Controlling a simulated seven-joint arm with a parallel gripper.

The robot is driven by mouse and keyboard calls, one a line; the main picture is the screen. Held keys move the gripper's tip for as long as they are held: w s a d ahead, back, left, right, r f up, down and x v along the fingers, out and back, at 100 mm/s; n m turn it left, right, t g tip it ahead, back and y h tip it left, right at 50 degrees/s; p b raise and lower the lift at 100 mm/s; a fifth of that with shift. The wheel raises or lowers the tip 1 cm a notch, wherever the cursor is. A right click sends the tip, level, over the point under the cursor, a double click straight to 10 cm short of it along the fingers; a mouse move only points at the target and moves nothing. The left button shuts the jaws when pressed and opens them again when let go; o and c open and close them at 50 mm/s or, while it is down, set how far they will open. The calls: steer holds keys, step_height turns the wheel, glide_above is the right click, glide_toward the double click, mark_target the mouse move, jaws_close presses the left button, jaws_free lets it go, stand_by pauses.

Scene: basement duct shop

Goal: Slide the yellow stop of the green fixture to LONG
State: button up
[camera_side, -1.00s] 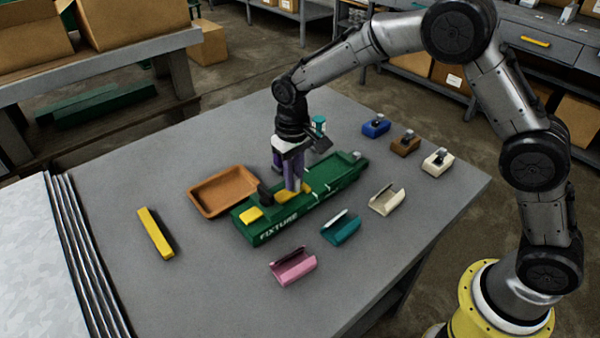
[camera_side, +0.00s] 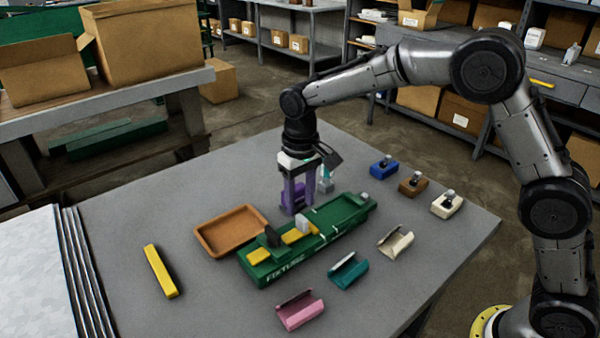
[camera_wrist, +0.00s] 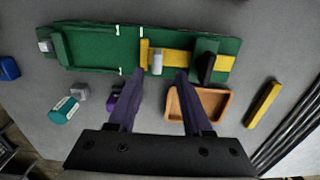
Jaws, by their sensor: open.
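The green fixture (camera_side: 340,217) lies on the grey table, and it spans the top of the wrist view (camera_wrist: 90,48). Its yellow stop (camera_side: 292,237) carries an upright pale grey knob (camera_side: 303,224). In the wrist view the stop's crossbar (camera_wrist: 145,52) sits beside the white mark nearer the black block (camera_wrist: 206,65); another white mark is farther left. No LONG label is readable. My gripper (camera_wrist: 160,75) is open and empty. Its fingers point down just behind the fixture in the side view (camera_side: 298,208), apart from the knob.
An orange-brown tray (camera_side: 232,232) is left of the fixture. A purple piece (camera_wrist: 115,98) and a teal one (camera_wrist: 62,109) are near my fingers. Pink (camera_side: 300,311), teal (camera_side: 348,270) and cream (camera_side: 396,241) holders lie in front. A yellow bar (camera_side: 160,270) lies left.

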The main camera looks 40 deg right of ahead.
step_height(320, 180, up, 8)
stand_by(0.5)
steer(key=s+d+r+m+t, duration=0.1)
steer(key=s+d+r+t, duration=0.1)
steer(key=s+d+r, duration=0.4)
steer(key=s+d+r+t, duration=0.2)
steer(key=s+d+r, duration=0.1)
steer(key=s+r, duration=0.45)
steer(key=s+d+f, duration=0.2)
steer(key=s+f, duration=0.3)
steer(key=s, duration=0.3)
steer(key=s+d+f+n+t, duration=0.1)
steer(key=s+f, duration=0.5)
steer(key=s, duration=0.2)
steer(key=shift+s+d+t, duration=0.3)
steer(key=shift+d, duration=0.05)
steer(key=shift+r, duration=0.1)
